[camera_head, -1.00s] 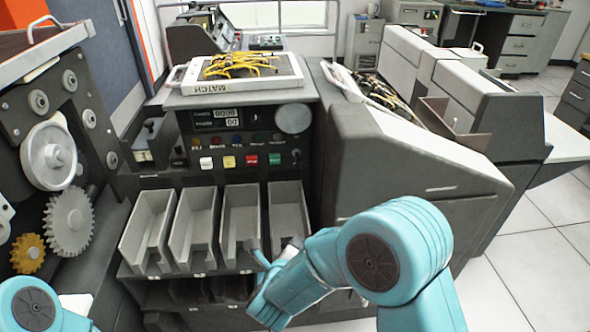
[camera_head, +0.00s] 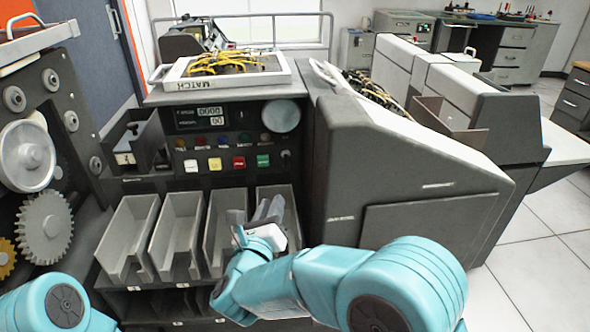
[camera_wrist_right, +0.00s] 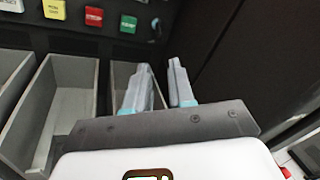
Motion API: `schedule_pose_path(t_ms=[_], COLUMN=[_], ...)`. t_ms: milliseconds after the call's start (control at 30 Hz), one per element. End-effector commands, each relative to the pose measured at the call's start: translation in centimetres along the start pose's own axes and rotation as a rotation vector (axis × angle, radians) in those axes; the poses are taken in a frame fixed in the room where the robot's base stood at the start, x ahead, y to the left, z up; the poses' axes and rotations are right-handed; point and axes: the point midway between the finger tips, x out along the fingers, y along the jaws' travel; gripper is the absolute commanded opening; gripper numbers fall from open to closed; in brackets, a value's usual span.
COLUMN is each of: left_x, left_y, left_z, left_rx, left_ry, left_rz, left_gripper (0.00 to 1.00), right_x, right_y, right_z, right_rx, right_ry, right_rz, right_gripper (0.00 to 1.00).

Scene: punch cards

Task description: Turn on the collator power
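The collator's dark control panel (camera_head: 225,142) carries small displays and white, yellow, red (camera_head: 239,162) and green (camera_head: 263,160) square buttons. A small dark knob or switch (camera_head: 286,156) sits right of the green button; it also shows in the right wrist view (camera_wrist_right: 155,26). I cannot tell its setting. My right gripper (camera_head: 271,206) is in front of the rightmost card bin, below the green button and the knob, its fingers pointing up. In the wrist view the fingers (camera_wrist_right: 160,80) are apart with nothing between them. My left gripper is not in view.
Several grey card bins (camera_head: 128,235) stand in a row below the panel. A tray marked MATCH (camera_head: 222,76) with yellow cables lies on top. A bulky dark machine body (camera_head: 395,170) rises to the right, and gears (camera_head: 44,228) to the left.

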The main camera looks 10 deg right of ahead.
Motion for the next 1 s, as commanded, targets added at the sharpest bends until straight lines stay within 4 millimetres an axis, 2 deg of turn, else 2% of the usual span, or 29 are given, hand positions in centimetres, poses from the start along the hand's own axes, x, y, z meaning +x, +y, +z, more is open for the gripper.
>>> schedule_pose_path(t_ms=[167,600,800,1000], left_x=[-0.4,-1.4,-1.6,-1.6], left_y=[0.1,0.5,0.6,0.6], left_z=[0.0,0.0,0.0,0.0], left_rx=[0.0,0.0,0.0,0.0], left_ry=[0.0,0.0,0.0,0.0], left_rz=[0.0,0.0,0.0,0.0], left_gripper=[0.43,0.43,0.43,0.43], right_x=[2.9,13.1,15.3,15.9], right_y=[0.1,0.1,0.1,0.1], right_z=[0.1,0.1,0.0,-0.1], right_rx=[0.0,-0.003,-0.004,-0.004], right_ry=[0.001,0.001,0.001,0.001], right_rz=[0.001,0.002,0.002,0.002], right_gripper=[0.23,0.23,0.23,0.23])
